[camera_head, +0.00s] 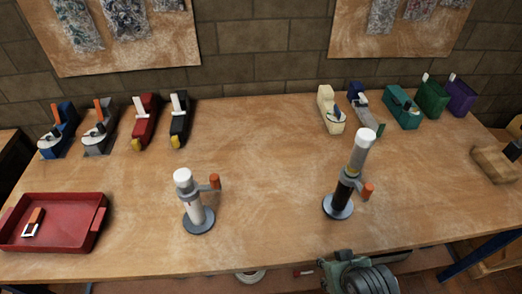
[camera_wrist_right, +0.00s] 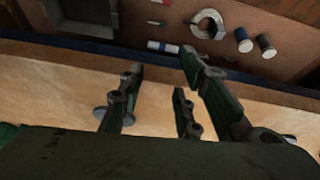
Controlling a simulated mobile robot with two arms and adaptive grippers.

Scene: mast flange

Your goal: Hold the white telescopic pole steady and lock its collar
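The white telescopic pole (camera_head: 194,209) stands upright on a round grey base on the table, left of centre. Its grey collar (camera_head: 200,188) has an orange-tipped lever sticking out to the right. A second pole (camera_head: 345,190), black below and pale grey above, stands on the right with a similar collar and orange lever tip. My right gripper (camera_head: 352,266) is at the table's front edge, below the black pole and apart from both poles. In the right wrist view its green fingers (camera_wrist_right: 160,78) are spread with nothing between them. My left gripper is not in view.
A red tray (camera_head: 60,248) with a small orange-and-white item is at front left. Several tape dispensers (camera_head: 101,137) line the back left, and others (camera_head: 331,110) the back right. A wooden block (camera_head: 494,163) lies at the right edge. The table between the poles is clear.

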